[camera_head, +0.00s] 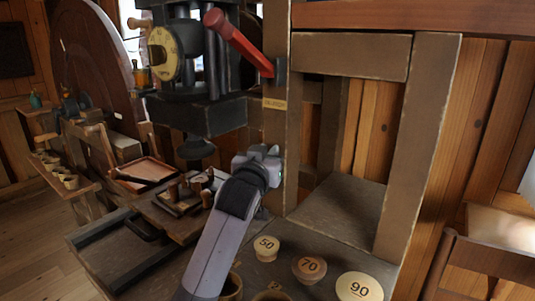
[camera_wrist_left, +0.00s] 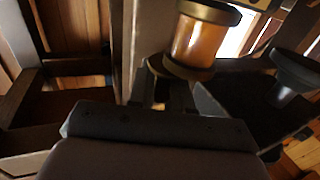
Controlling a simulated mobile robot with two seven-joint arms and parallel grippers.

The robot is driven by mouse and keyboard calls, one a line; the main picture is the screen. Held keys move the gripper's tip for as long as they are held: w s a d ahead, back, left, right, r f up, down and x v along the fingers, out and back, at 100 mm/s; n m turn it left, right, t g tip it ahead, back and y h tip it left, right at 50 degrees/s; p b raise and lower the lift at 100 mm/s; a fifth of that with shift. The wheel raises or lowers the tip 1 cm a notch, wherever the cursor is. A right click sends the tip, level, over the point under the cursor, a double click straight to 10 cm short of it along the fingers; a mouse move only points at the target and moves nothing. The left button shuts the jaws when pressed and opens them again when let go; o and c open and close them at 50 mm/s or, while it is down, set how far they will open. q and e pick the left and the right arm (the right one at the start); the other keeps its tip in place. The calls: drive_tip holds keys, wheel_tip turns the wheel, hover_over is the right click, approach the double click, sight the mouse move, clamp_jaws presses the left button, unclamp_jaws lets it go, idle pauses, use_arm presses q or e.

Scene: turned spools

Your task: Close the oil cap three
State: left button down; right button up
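In the left wrist view an amber glass oil cup (camera_wrist_left: 200,40) stands tilted in the picture, with a dark brass cap (camera_wrist_left: 210,11) at its top and a brass ring at its foot. I cannot tell whether the cap is fully shut, nor which number this cup is. My left gripper (camera_wrist_left: 168,95) shows dark finger parts just below the cup; contact is unclear. In the head view my left gripper (camera_head: 262,156) is beside the post under the machine, its fingers mostly hidden. A small amber vessel (camera_head: 142,76) is at the machine's left. My right gripper is out of view.
The dark press (camera_head: 200,112) with a red lever (camera_head: 238,43) and a round dial (camera_head: 163,53) rises behind my left arm. A wooden post (camera_head: 275,130) stands close by. Spools marked 50 (camera_head: 266,246), 70 (camera_head: 309,267) and 90 (camera_head: 359,288) line the bench front.

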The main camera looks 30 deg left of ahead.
use_arm(q)
drive_tip(key=shift+s+a+r+m+h+p, duration=0.1)
drive_tip(key=shift+m+h+p, duration=0.25)
drive_tip(key=shift+h+p, duration=0.2)
drive_tip(key=shift+a+r+m+h+p, duration=0.1)
drive_tip(key=shift+m+h+p, duration=0.25)
drive_tip(key=shift+h+p, duration=0.2)
drive_tip(key=shift+a+f+m+h+p, duration=0.1)
drive_tip(key=shift+m+h+p, duration=0.2)
drive_tip(key=shift+m+h, duration=0.35)
drive_tip(key=shift+s+a+m+h, duration=0.1)
drive_tip(key=shift+m+h, duration=0.35)
drive_tip(key=shift+h, duration=0.6)
drive_tip(key=shift+a+f+m+h, duration=0.1)
drive_tip(key=shift+m+h, duration=0.4)
drive_tip(key=shift+h, duration=0.1)
drive_tip(key=shift+m+h+b, duration=0.5)
drive_tip(key=shift+h+b, duration=0.1)
drive_tip(key=shift+h, duration=0.3)
drive_tip(key=shift+a+m+g+h+b, duration=0.15)
drive_tip(key=shift+m+g+h+b, duration=0.35)
drive_tip(key=shift+m+h+b, duration=0.55)
drive_tip(key=shift+s+h+b, duration=0.1)
drive_tip(key=shift+h+b, duration=0.2)
drive_tip(key=shift+h, duration=0.05)
